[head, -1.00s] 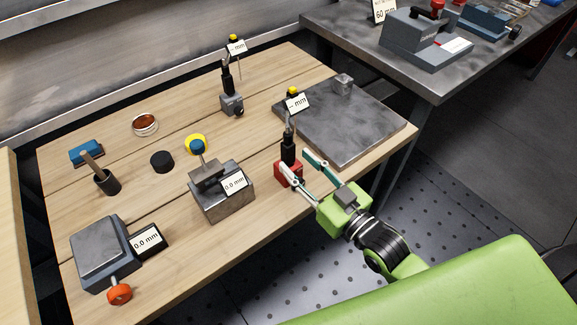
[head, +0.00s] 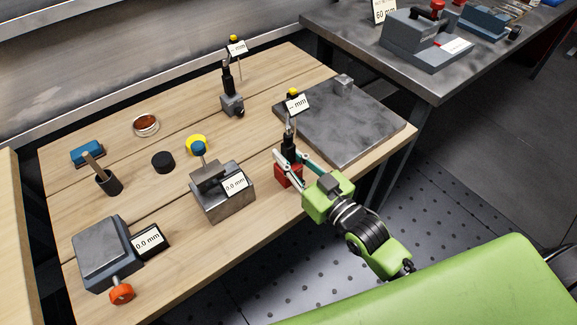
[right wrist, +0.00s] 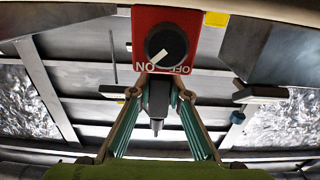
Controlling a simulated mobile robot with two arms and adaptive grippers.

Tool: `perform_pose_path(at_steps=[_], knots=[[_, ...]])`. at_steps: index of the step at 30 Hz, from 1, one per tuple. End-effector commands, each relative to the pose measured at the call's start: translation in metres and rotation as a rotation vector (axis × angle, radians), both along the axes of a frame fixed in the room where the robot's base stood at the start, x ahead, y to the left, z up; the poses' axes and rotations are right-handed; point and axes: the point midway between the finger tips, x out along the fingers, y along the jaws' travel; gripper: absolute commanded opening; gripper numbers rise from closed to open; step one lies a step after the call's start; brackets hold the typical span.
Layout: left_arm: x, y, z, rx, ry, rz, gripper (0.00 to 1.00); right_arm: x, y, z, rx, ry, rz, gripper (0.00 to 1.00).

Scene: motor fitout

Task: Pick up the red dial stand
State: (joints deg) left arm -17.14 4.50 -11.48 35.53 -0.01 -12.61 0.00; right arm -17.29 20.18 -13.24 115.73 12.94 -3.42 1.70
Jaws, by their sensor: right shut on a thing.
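The red dial stand (head: 287,177) is at the front right of the wooden bench, beside the metal plate. It has a red base, a black post and a display with a yellow top (head: 297,103). My right gripper (head: 288,156) reaches in from the right and is shut on the stand's black post, just above the base. In the right wrist view the red base (right wrist: 141,40) shows its black ON/OFF knob, and my right gripper (right wrist: 160,90) has a finger on each side of the post. Whether the base touches the bench is unclear. My left gripper is not in view.
A grey dial stand (head: 232,104) stands further back. A grey metal plate (head: 345,130) lies to the right with a small block on it. A steel block with a 0.0 mm display (head: 222,200) stands left of the red stand. A second bench (head: 340,30) is behind.

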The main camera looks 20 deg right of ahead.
Motion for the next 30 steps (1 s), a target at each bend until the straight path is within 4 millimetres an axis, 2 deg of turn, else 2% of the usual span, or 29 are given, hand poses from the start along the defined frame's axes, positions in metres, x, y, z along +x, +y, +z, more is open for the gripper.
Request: perform_pose_path(at_steps=[11, 16, 20, 26, 30], knots=[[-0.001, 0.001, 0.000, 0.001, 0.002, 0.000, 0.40, 0.001, 0.000, 0.016, 0.004, -0.013, 0.000, 0.00], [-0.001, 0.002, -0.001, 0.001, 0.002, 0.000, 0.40, 0.001, 0.000, 0.037, 0.004, -0.016, 0.000, 0.00], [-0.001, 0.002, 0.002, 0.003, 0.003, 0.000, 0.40, -0.014, 0.007, 0.055, 0.008, -0.012, 0.000, 0.00], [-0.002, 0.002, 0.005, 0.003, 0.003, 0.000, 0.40, -0.043, 0.022, 0.094, 0.008, -0.013, -0.001, 0.00], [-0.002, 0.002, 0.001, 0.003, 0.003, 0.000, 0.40, -0.073, 0.037, 0.108, 0.010, -0.008, -0.002, 0.00]])
